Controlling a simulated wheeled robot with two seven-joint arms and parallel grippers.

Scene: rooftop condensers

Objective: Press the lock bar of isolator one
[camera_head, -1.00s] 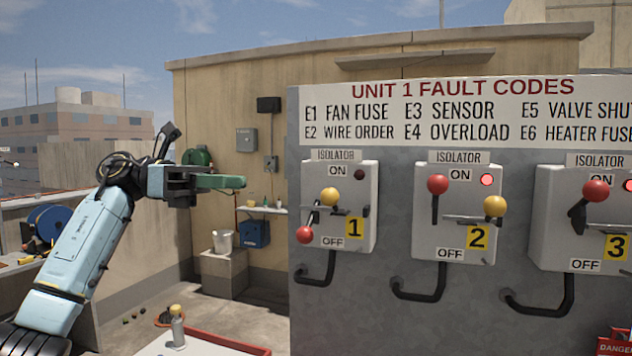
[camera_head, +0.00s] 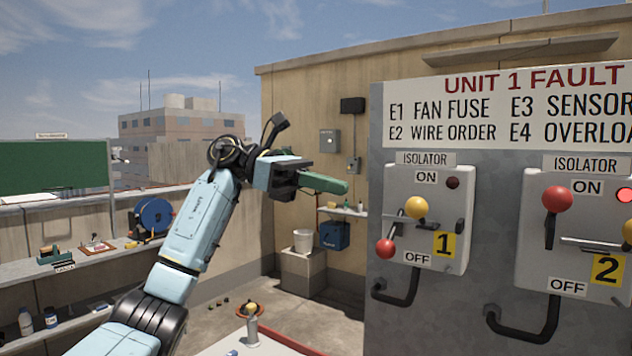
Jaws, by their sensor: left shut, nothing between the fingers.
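Isolator one (camera_head: 428,244) is a pale grey box on the grey panel, with a yellow "1" label and a dark lamp. Its red handle knob (camera_head: 385,249) is low on the left, by OFF. A yellow ball knob (camera_head: 416,207) sits above it, near a thin horizontal bar partly hidden behind it; I cannot tell how they join. My left gripper (camera_head: 325,184), with green fingers, is shut and empty. In the picture it is left of the panel, apart from isolator one, slightly above the yellow knob's height. My right gripper is not in view.
Isolator two (camera_head: 535,265) stands to the right, its red knob up by ON and its lamp lit red. Dark looped handles (camera_head: 400,297) stick out below the boxes. A shelf with bottles and a blue reel (camera_head: 152,216) is at the left. A white-topped surface with a bottle is below.

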